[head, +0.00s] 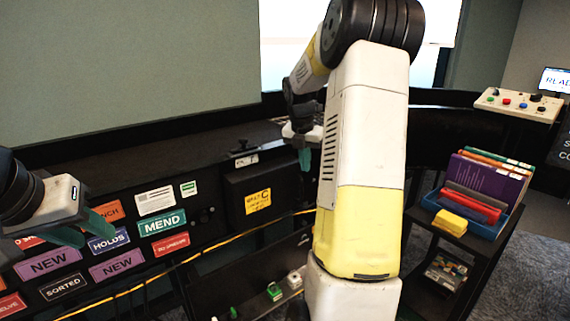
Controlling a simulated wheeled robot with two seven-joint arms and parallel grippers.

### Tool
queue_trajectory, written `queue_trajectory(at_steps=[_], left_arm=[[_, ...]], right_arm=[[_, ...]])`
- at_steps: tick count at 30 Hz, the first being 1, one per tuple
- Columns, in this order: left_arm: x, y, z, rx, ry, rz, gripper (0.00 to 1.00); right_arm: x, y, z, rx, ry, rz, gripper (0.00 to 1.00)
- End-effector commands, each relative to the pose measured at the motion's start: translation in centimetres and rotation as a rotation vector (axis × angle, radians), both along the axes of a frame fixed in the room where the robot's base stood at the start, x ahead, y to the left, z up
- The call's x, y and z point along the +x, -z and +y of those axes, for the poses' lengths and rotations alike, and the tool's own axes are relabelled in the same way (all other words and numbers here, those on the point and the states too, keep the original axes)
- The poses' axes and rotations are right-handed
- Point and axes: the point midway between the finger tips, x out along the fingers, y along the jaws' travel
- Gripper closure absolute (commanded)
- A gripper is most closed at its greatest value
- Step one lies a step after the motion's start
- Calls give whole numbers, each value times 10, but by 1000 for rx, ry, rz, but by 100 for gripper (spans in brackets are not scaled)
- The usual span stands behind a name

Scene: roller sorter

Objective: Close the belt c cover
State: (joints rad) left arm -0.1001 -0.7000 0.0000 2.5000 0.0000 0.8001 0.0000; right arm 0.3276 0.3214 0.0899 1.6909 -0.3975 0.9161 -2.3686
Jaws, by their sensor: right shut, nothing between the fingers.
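The belt c cover (234,188) is a dark panel in the middle of the head view, with a yellow label (258,201) marked C on its front. A small dark fitting (242,146) and a white tag sit above it. I cannot tell how far the cover stands open. My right gripper (304,162) is shut and empty, with green fingers pointing down, just right of the cover's upper right side. I cannot tell if it touches. My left gripper (99,243) is open and empty at the left, in front of the word labels.
Several word labels, such as MEND (162,222), cover the front at left. A yellow cable (150,281) runs below. A blue tray (487,229) with books stands on a dark side shelf at right. A button panel (516,104) is behind. My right arm hides the centre right.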

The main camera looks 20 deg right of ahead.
Motion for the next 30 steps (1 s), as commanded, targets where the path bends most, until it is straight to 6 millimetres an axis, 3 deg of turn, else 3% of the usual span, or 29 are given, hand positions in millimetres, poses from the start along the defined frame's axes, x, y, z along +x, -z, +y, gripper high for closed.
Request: queue_trajectory(at_steps=[5,18,25,30], left_arm=[[0,0,0,0,0,0,64],[0,0,0,0,0,0,64],[0,0,0,0,0,0,64],[0,0,0,0,0,0,64]], right_arm=[[0,-3,0,-1,0,-1,100],[-10,-66,12,0,0,-3,100],[-13,-77,15,1,4,-3,100],[-30,-90,36,45,148,-61,100]])
